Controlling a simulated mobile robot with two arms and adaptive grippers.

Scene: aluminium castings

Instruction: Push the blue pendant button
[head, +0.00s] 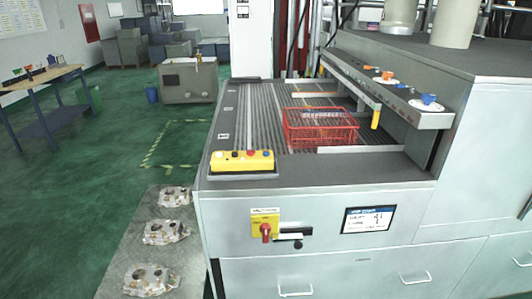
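A yellow pendant box (242,163) lies on the front left corner of the grey machine top. It has a row of small buttons along its upper face. Neither of my grippers is in view, and nothing covers the pendant.
A red wire basket (320,128) stands on the ribbed bed behind the pendant. A grey rail (350,72) with orange and blue knobs runs along the right. Castings (166,232) lie on the left strip. Green floor (60,190) is open at left.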

